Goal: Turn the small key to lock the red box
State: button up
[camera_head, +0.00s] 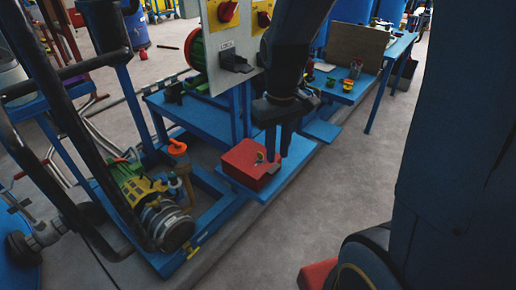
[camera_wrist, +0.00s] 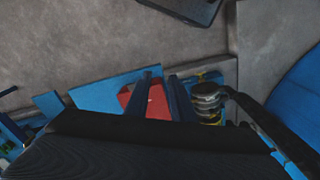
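A red box (camera_head: 243,167) sits on a low blue shelf (camera_head: 252,196) in the middle of the head view. A small yellow-green piece, which looks like the key (camera_head: 260,157), is on top of it, near my fingers. My gripper (camera_head: 279,143) points down over the right side of the box. Its two fingers are apart with nothing seen between them. In the wrist view the red box (camera_wrist: 157,104) shows between and beside the fingers (camera_wrist: 164,85). The key is too small to make out there. I cannot tell whether a finger touches the key.
A blue frame with a yellow and dark motor (camera_head: 150,205) stands left of the box. An upright panel with red switches (camera_head: 228,40) is behind it. A blue bench (camera_head: 345,85) with small items is at the back right.

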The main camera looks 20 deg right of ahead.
aim_at(260, 157)
jog(key=w+f+n+b, duration=0.1)
jog(key=w+f, duration=0.1)
jog(key=w, duration=0.3)
jog(key=w+f+n+b, duration=0.1)
jog(key=w+f+n, duration=0.1)
jog(key=w, duration=0.3)
jog(key=w+f+n+b, duration=0.1)
jog(key=w+f, duration=0.1)
jog(key=w, duration=0.3)
jog(key=shift+w+f+n, duration=0.2)
jog(key=shift+w+n, duration=0.2)
notch_tip(260, 157, down, 7)
jog(key=shift+f, duration=0.15)
jog(key=shift+c, duration=0.2)
grip_shut()
